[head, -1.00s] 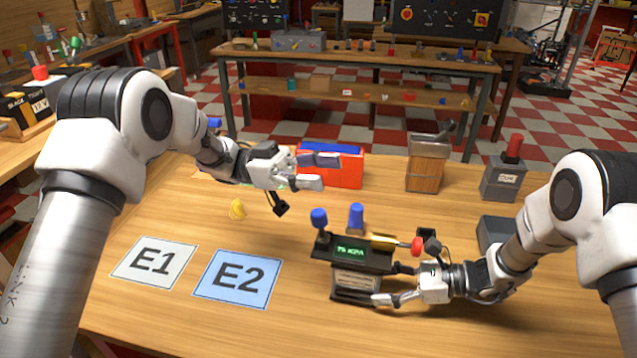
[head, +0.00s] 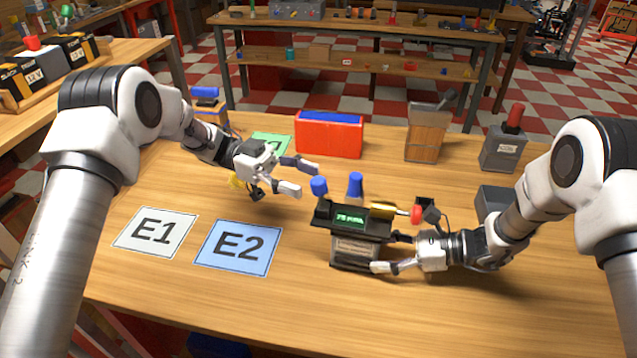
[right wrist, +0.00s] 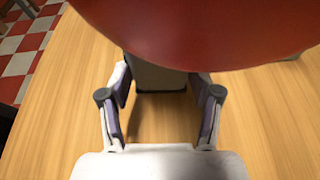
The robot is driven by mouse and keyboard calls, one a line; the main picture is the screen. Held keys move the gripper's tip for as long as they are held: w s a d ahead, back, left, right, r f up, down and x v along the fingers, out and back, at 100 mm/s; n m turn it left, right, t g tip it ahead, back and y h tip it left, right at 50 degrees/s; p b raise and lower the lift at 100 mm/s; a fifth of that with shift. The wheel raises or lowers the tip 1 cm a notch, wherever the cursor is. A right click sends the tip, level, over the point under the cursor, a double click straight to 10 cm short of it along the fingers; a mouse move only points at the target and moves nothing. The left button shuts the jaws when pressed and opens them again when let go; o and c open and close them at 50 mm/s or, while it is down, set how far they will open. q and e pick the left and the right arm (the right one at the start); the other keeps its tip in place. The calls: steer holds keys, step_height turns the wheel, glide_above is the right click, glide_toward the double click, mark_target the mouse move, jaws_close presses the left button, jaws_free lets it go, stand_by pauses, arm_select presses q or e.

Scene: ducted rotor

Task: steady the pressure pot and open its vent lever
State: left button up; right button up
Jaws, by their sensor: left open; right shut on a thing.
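The pressure pot (head: 354,252) is a dark box with a lit green display (head: 350,218), standing on the table right of centre. A blue-knobbed lever (head: 319,187) rises at its left end. A yellow part with a red ball (head: 416,214) sticks out at its right. My right gripper (head: 387,253) is shut on the pot's body from the right. In the right wrist view the red ball (right wrist: 200,30) covers the top and hides much of the pot. My left gripper (head: 306,178) is open and empty, just up and left of the blue knob, apart from it.
A red bin (head: 328,138), a wooden box with a lever (head: 424,145) and a grey box with a red handle (head: 503,150) stand further back. Cards E1 (head: 154,231) and E2 (head: 238,246) lie flat at left.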

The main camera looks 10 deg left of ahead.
mark_target(318, 185)
arm_select(q)
steer(key=x, duration=0.4)
steer(key=shift+d, duration=0.1)
jaws_close()
steer(key=h, duration=0.1)
steer(key=a+h, duration=0.1)
steer(key=shift+a+f+m+g+h, duration=0.25)
steer(key=shift+m+g+h, duration=0.05)
steer(key=shift+m+g, duration=0.1)
jaws_free()
step_height(318, 185, up, 10)
steer(key=shift+r, duration=0.1)
